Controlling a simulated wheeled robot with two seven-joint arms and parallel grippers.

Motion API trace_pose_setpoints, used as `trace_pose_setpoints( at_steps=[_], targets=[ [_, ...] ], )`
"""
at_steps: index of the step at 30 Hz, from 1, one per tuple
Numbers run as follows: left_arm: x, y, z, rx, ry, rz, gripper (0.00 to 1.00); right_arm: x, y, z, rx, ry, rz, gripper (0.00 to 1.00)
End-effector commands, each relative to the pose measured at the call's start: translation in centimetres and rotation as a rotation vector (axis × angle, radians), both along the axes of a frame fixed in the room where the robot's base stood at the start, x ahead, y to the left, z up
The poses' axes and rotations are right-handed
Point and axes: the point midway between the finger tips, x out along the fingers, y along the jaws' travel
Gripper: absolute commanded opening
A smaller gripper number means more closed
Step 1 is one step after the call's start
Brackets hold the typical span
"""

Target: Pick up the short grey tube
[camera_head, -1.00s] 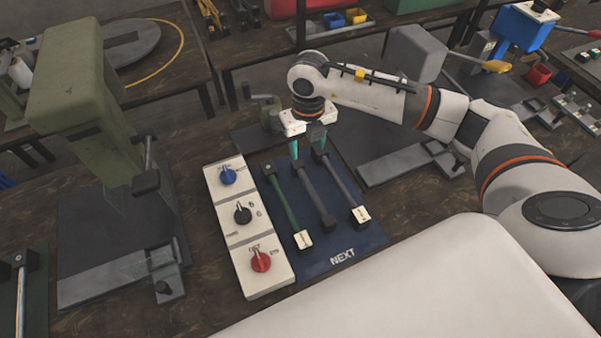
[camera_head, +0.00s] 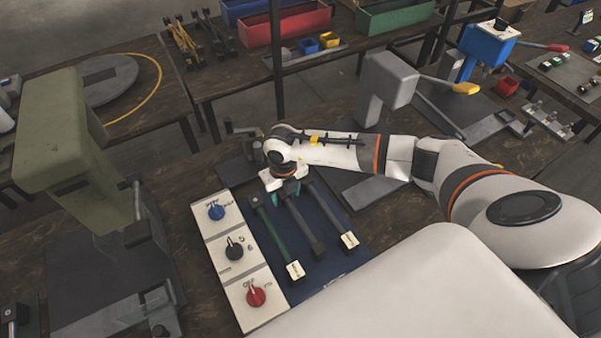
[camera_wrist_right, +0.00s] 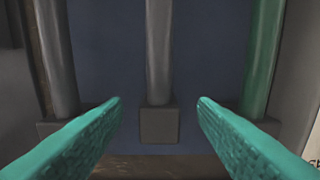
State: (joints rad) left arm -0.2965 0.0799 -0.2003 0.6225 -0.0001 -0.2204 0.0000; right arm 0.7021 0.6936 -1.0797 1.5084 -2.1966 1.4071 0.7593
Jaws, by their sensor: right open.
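Two grey tubes and a green tube (camera_head: 270,226) lie side by side on a dark blue mat (camera_head: 350,208). The middle grey tube (camera_head: 307,229) looks the shorter grey one and ends in a dark block. The right grey tube (camera_head: 327,208) ends in a white-tagged block. My right gripper (camera_head: 286,191) is open over the far end of the middle tube. In the right wrist view, the middle tube (camera_wrist_right: 159,50) runs between my open teal fingers (camera_wrist_right: 160,100), with visible gaps on both sides. My left gripper is out of view.
A white panel with blue, black and red knobs (camera_head: 256,296) lies left of the mat. A green press (camera_head: 60,130) stands further left, and a grey press (camera_head: 388,80) stands behind my right arm. A small vise-like device (camera_head: 240,145) sits beyond the mat.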

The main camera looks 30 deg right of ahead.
Motion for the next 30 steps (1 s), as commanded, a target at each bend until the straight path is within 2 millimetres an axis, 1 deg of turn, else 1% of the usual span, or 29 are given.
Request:
trace_pose_setpoints(
  at_steps=[1,4,11,12,14,21,27,30],
  targets=[
    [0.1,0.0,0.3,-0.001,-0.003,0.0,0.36,-0.1,0.0,-0.6,-0.002,0.004,-0.001,0.53],
    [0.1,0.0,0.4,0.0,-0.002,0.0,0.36,-0.1,0.0,-1.5,0.0,0.003,0.001,0.53],
    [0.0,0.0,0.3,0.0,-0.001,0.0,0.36,-0.1,0.0,-1.7,-0.001,0.001,0.001,0.53],
    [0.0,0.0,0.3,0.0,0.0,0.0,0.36,-0.1,0.0,-1.7,-0.001,0.001,0.001,0.49],
    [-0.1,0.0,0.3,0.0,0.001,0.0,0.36,-0.1,0.0,-1.7,-0.001,0.001,0.001,0.4],
    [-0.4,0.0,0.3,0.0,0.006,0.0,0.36,-0.1,-0.1,-1.6,0.0,0.001,0.001,0.0],
    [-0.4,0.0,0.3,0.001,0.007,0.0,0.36,0.0,0.0,-1.6,0.0,0.0,0.0,0.0],
    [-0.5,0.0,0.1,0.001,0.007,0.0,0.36,0.0,-0.1,-1.1,0.001,-0.002,0.001,0.0]
  ],
)
